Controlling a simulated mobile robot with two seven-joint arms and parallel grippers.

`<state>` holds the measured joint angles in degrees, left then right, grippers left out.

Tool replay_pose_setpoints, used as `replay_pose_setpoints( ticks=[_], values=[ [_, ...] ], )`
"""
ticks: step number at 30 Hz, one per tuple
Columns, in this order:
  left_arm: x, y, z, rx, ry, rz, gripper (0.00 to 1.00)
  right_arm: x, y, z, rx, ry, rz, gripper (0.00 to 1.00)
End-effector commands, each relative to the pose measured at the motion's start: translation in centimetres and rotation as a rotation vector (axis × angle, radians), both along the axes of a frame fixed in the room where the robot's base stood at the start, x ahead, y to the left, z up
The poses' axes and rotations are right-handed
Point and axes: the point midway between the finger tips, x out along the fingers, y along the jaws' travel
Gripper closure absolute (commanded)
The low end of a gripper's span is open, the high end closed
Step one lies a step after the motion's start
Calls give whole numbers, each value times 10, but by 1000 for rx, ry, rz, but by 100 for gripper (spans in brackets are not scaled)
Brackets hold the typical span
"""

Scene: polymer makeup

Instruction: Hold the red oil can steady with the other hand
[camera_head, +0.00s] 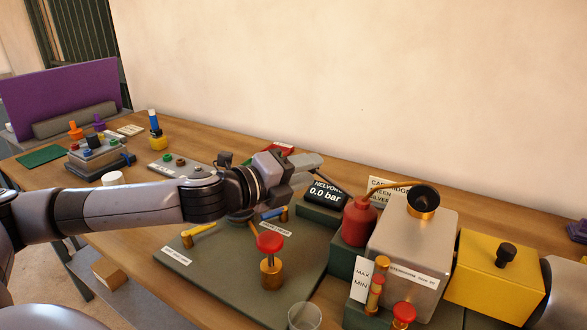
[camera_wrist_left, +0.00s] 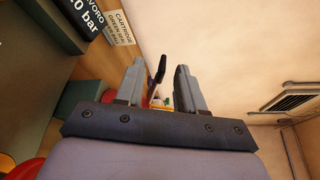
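The red oil can (camera_head: 358,222) stands upright beside the grey metal box, with a copper-coloured tube at its top. My left gripper (camera_head: 318,163) is to the left of the can and higher in the picture, close to a thin dark rod by the can's top. In the left wrist view the two fingers (camera_wrist_left: 158,85) are apart. A dark-tipped thin rod (camera_wrist_left: 157,65) shows between or beyond them; I cannot tell whether it touches them. Red surfaces show at that view's lower left edge, mostly cut off.
The grey metal box (camera_head: 412,250) has a black-and-brass funnel (camera_head: 424,202) on top. A yellow box (camera_head: 495,275) stands to its right. A black display (camera_head: 327,192) reads 0.0 bar. A red-knobbed brass valve (camera_head: 270,262) stands on the green board (camera_head: 215,275). A clear cup (camera_head: 304,317) is in front.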

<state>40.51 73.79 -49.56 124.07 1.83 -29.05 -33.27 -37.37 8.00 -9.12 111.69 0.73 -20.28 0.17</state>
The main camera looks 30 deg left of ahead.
Motion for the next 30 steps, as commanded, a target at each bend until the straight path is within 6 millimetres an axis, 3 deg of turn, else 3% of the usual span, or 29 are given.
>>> replay_pose_setpoints(
  ticks=[9,20,21,24,30],
  values=[
    [28,-10,-3,-1,0,-2,62,0,0,9,1,0,1,100],
    [32,-11,-5,0,2,-2,62,1,0,9,0,-1,0,100],
    [32,-11,-5,0,2,-2,65,1,0,9,0,-1,0,100],
    [32,-11,-5,0,2,-2,98,1,0,10,0,-2,0,100],
    [32,-11,-5,0,1,-1,100,1,0,10,1,-3,0,100]
  ],
)
